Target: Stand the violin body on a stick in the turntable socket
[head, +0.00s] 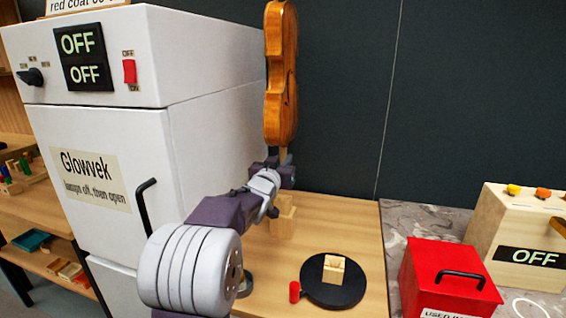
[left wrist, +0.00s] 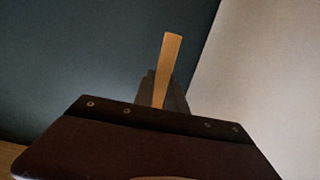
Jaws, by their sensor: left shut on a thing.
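The orange-brown violin body (head: 281,75) stands upright on a stick (head: 283,156) in the head view, high above the wooden table. My left gripper (head: 284,168) is shut on the stick below the body. In the left wrist view the pale stick (left wrist: 170,65) rises from between the jaws (left wrist: 160,98). The black turntable (head: 335,292) lies on the table to the right of and below my left gripper. Its wooden socket block (head: 334,268) stands at its middle, with nothing seen in it. My right gripper is not in view.
A white cabinet (head: 85,130) with OFF displays stands at the left, close to my left arm. A wooden block (head: 284,220) stands on the table (head: 355,225) behind the turntable. A red bin (head: 448,278) and a wooden box (head: 520,225) are at the right.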

